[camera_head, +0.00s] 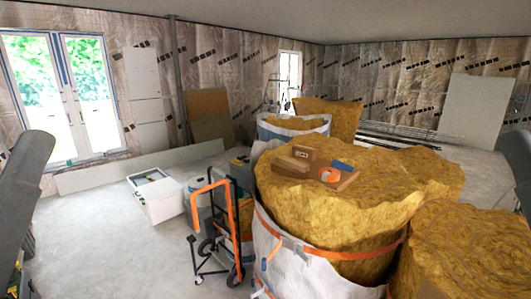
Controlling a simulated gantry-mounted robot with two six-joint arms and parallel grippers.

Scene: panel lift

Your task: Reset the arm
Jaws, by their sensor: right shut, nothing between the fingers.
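My right arm, a grey link (520,160), stands at the right edge of the head view. My left arm, a thick grey link (28,185), rises at the left edge. Its gripper is not seen. Neither arm touches the insulation or the cart.
A large bag (285,250) of yellow insulation (350,200) fills the middle right, with brown blocks (303,153) on top. An orange-framed hand cart (235,225) stands left of it. A white box (156,198) lies on the floor. The left floor (100,245) is mostly clear.

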